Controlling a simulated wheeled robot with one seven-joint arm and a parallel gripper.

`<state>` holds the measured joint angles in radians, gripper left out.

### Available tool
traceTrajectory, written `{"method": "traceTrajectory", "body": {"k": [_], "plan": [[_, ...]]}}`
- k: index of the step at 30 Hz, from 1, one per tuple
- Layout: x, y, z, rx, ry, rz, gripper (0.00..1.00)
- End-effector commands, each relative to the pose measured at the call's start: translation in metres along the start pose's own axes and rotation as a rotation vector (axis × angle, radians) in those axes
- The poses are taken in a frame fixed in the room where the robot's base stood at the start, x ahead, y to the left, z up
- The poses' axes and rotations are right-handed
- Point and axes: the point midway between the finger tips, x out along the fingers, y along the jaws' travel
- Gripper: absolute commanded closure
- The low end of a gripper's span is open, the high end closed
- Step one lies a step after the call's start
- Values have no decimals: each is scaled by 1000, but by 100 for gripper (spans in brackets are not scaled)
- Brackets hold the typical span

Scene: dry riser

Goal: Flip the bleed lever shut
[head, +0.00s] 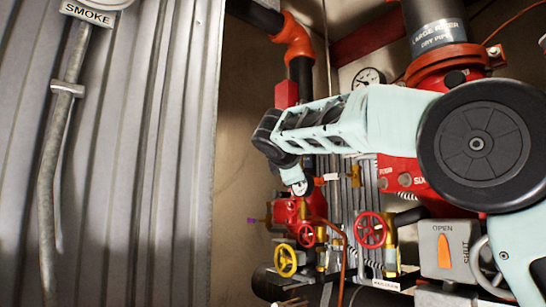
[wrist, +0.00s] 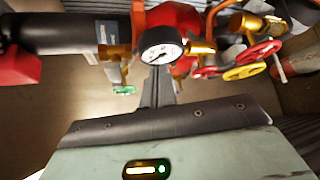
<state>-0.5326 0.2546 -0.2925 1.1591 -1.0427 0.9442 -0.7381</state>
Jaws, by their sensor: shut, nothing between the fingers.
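The bleed lever cannot be singled out with certainty. In the wrist view, a small brass valve (wrist: 116,56) with a green tip (wrist: 124,90) hangs from a dark pipe, left of a white-faced gauge (wrist: 160,46). In the head view, a grey box (head: 448,250) marked OPEN and SHUT carries an orange pointer (head: 443,251), standing upright. My gripper (wrist: 158,88) shows in the wrist view as closed dark fingers, empty, appearing just below the gauge and right of the green tip. In the head view my arm hides part of the pipework, and the fingertips are not clear.
Red handwheels (head: 370,230) and a yellow handwheel (head: 285,260) crowd the red valve body low in the alcove. A large red-collared riser pipe (head: 440,65) stands at upper right. A corrugated grey panel (head: 110,160) fills the left. Bare wall (head: 240,130) lies between.

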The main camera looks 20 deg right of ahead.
Motion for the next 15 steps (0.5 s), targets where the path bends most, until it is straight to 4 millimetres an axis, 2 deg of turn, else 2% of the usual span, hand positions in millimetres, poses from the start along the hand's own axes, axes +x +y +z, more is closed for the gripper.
{"method": "traceTrajectory", "body": {"k": [6, 15], "plan": [[-40, 28, -20, 0, 5, -1, 100], [-71, 51, -33, -3, 4, -6, 100]]}}
